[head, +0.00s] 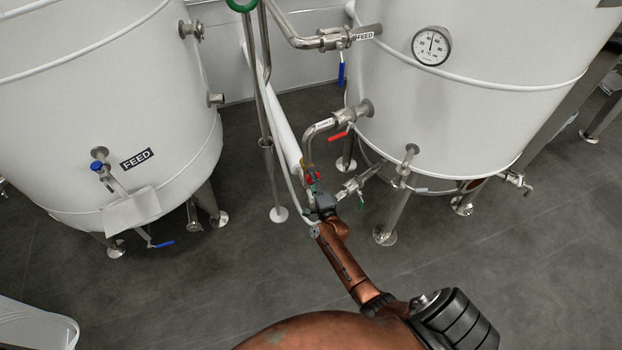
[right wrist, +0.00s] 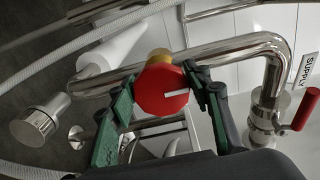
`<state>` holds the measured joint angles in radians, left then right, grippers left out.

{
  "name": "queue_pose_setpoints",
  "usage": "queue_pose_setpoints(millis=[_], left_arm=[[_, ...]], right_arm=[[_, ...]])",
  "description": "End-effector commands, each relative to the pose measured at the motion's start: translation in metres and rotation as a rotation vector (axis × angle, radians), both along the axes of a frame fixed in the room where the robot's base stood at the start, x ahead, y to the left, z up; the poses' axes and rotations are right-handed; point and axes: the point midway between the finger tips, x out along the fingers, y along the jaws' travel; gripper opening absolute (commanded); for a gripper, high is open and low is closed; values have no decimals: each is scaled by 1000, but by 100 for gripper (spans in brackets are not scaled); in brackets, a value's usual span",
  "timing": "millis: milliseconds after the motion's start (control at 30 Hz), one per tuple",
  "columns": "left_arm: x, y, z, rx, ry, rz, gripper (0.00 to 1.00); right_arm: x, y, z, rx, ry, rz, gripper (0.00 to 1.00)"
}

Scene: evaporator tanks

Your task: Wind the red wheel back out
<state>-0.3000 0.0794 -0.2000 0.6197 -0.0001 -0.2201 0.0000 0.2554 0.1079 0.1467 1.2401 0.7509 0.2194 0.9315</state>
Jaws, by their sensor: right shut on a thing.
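The red wheel (right wrist: 162,90) is a small red knob with a white line on its face, on a brass fitting (right wrist: 158,56) on a steel pipe. In the right wrist view it sits between the two green-padded fingers of my right gripper (right wrist: 160,92), which is shut on it. My left gripper is not in view.
A pipe labelled SUPPLY with a red lever valve (right wrist: 305,110) is close at the right. White tanks (head: 110,100) (head: 470,90) stand on both sides. Open grey floor (head: 240,270) lies in front.

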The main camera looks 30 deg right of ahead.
Motion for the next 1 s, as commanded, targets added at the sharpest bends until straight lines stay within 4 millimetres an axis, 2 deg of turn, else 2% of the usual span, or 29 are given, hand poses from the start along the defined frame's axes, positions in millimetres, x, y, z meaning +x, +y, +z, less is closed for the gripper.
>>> queue_pose_setpoints(millis=[333,367,567,867,1000], left_arm=[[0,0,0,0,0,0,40],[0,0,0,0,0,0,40],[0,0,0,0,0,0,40],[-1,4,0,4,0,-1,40],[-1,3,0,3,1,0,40]], right_arm=[[0,0,1,6,-2,-1,21],[0,0,1,6,-2,-1,47],[0,0,0,4,-2,-1,61],[-2,0,0,3,-1,-1,61],[-14,3,-2,5,0,-1,61]])
